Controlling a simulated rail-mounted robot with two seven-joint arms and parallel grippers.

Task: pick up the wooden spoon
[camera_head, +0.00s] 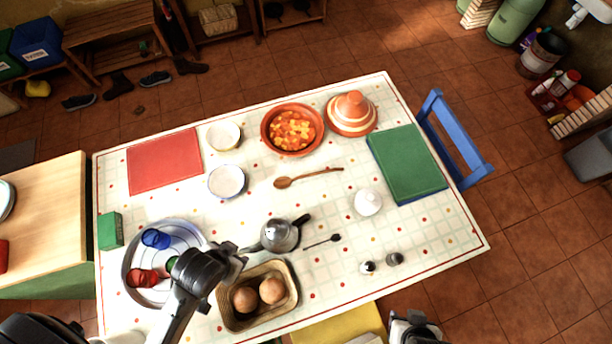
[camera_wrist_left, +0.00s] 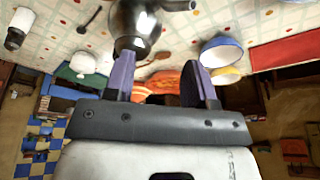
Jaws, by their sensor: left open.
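The wooden spoon (camera_head: 308,177) lies flat on the patterned tablecloth near the table's middle, its bowl to the left and its handle to the right. In the left wrist view the wooden spoon (camera_wrist_left: 158,57) shows small beyond the fingers. My left gripper (camera_head: 246,250) is open beside the silver teapot (camera_head: 281,235), nearer the front than the spoon and well apart from it. The left wrist view shows its two fingers (camera_wrist_left: 160,78) spread, with the teapot (camera_wrist_left: 135,25) just beyond them. My right gripper (camera_head: 412,325) is partly in view at the bottom edge; its jaws are unclear.
A basket (camera_head: 236,319) holds two brown round items. A white bowl (camera_head: 227,181), a stew dish (camera_head: 292,129) and a white sugar pot (camera_head: 368,202) surround the spoon; cloth around it is clear.

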